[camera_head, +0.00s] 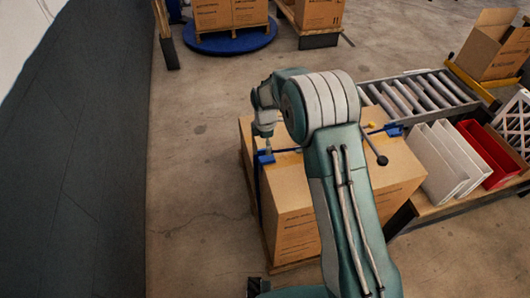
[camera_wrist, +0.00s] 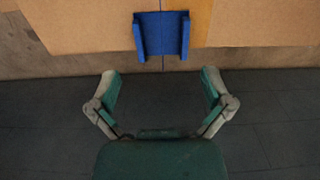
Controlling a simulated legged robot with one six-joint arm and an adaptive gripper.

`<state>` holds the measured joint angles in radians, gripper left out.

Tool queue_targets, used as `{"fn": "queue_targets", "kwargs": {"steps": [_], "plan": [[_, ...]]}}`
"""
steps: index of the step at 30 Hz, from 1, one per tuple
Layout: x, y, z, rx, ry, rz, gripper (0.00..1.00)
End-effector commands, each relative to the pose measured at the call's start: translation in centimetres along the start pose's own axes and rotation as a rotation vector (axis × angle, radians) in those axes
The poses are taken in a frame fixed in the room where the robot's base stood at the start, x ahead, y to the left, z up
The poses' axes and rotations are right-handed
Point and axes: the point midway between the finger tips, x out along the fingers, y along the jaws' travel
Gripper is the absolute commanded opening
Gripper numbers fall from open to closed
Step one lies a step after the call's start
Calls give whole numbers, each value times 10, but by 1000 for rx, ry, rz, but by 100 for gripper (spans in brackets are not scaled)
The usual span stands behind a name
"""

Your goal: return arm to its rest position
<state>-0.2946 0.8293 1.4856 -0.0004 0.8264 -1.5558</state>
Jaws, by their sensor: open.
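My arm reaches out over a large cardboard box (camera_head: 290,195) in the head view. My gripper (camera_wrist: 162,90) is open in the wrist view, its two green fingers spread wide with nothing between them. Just beyond the fingertips a blue bracket (camera_wrist: 162,35) sits on the cardboard surface, apart from the fingers. In the head view a blue piece (camera_head: 264,157) shows at the box's upper left edge, just below the end of my arm. The fingers are too small to make out there.
A roller conveyor (camera_head: 415,92) stands behind the box at right. An open carton (camera_head: 492,50) is at far right. Boxes on a blue round base (camera_head: 230,42) stand behind. Floor at left is clear.

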Motion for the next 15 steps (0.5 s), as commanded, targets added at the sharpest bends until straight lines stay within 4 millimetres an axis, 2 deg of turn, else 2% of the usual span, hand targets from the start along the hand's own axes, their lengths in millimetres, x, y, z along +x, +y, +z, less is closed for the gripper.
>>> {"fn": "queue_targets", "kwargs": {"steps": [3,6,10,15], "plan": [[-26,1,-1,0,0,3,100],[-40,1,-1,0,-1,1,100],[-50,1,-1,0,-1,-2,100],[-54,1,-1,0,-1,-2,100]]}}
